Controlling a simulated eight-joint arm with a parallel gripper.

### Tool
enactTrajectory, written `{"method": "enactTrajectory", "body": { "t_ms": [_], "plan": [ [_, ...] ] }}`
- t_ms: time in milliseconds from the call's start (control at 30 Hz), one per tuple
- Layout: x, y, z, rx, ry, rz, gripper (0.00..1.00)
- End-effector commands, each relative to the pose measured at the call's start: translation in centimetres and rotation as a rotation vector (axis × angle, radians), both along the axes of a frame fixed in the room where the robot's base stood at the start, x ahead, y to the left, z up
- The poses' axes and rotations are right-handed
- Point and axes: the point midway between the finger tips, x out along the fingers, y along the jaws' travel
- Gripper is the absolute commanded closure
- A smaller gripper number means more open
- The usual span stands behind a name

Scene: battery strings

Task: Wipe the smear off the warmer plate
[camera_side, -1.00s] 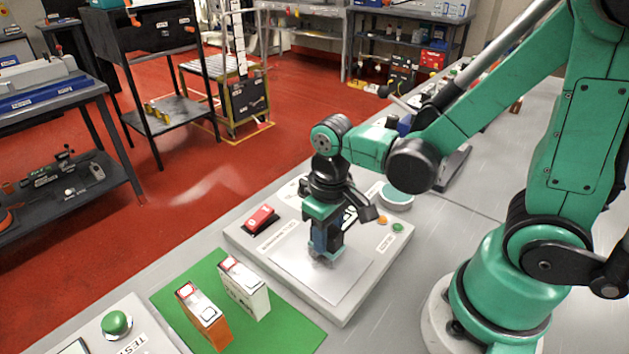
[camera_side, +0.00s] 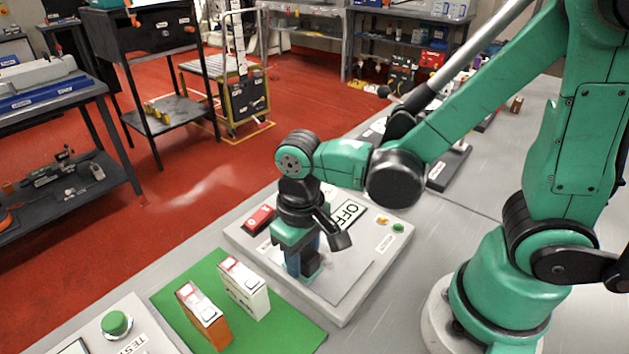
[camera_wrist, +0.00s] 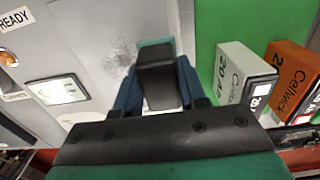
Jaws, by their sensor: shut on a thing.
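My gripper (camera_side: 303,268) points down over the left part of the pale warmer plate (camera_side: 345,275). In the wrist view my gripper (camera_wrist: 158,88) is shut on a wiper (camera_wrist: 157,50), with its dark block between the blue fingers and a teal pad at its far end. The wiper is low over the plate (camera_wrist: 95,18); I cannot tell whether it touches. A grey speckled smear (camera_wrist: 118,54) shows on the plate just left of the wiper. In the side view the smear cannot be made out.
A green mat (camera_side: 290,330) lies left of the warmer base, with a white box (camera_side: 244,287) and an orange box (camera_side: 204,315) upright on it. A red switch (camera_side: 259,220), an OFF display (camera_side: 349,213) and a green button (camera_side: 398,228) are on the base.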

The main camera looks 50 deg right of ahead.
Motion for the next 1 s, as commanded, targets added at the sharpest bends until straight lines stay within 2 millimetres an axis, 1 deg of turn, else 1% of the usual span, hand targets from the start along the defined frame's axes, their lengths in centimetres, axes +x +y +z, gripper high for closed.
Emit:
{"method": "enactTrajectory", "body": {
  "t_ms": [33,700,833,1000],
  "plan": [
    [-0.1,-0.1,0.8,0.0,0.0,-0.001,1.0],
    [0.0,-0.1,6.6,0.0,0.0,-0.001,1.0],
    [-0.1,-0.1,7.1,0.0,0.0,-0.001,1.0],
    [-0.1,-0.1,7.2,0.0,0.0,-0.001,1.0]
  ]
}}
